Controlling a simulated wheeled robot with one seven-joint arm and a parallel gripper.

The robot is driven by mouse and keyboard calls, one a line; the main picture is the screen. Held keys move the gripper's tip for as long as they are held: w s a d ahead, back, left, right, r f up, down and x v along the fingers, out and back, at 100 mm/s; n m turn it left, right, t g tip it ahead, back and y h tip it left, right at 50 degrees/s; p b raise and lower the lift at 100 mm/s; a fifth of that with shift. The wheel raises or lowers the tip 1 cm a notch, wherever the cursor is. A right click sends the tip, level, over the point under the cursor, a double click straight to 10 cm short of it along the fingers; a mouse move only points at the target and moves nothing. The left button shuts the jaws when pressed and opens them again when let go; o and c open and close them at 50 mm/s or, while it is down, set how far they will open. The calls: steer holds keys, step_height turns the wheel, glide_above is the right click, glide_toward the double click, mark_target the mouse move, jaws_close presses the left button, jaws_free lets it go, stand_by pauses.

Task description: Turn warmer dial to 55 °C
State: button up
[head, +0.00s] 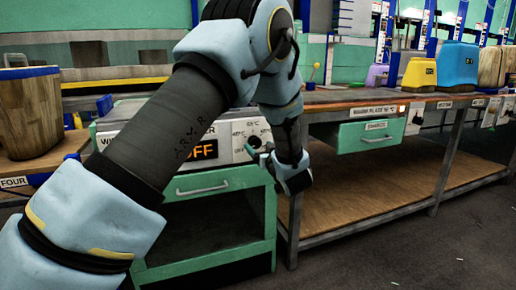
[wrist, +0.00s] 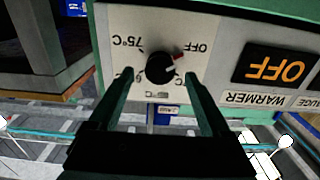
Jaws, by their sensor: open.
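The warmer dial (wrist: 160,67) is a round black knob with a red-and-white pointer mark on a pale panel. In the wrist view, which is turned upside down, the mark points toward the OFF label (wrist: 196,47). A 75°C label (wrist: 126,42) shows on the other side; lower labels are partly hidden by the fingers. The orange display (wrist: 276,68) reads OFF and also shows in the head view (head: 204,149). My gripper (wrist: 157,76) is open, its fingertips on either side of the dial with gaps. I cannot tell how deep they reach. In the head view my gripper (head: 262,154) is before the panel.
A green drawer with a handle (head: 203,189) lies under the panel. A workbench (head: 375,97) with a green drawer (head: 370,135) stands to the right, carrying yellow and blue containers. A wooden container (head: 30,112) stands at left. Grey floor (head: 400,250) is open at front right.

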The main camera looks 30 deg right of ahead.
steer(key=shift+w+d, duration=0.1)
steer(key=shift+w, duration=0.65)
steer(key=shift+c, duration=0.4)
jaws_close()
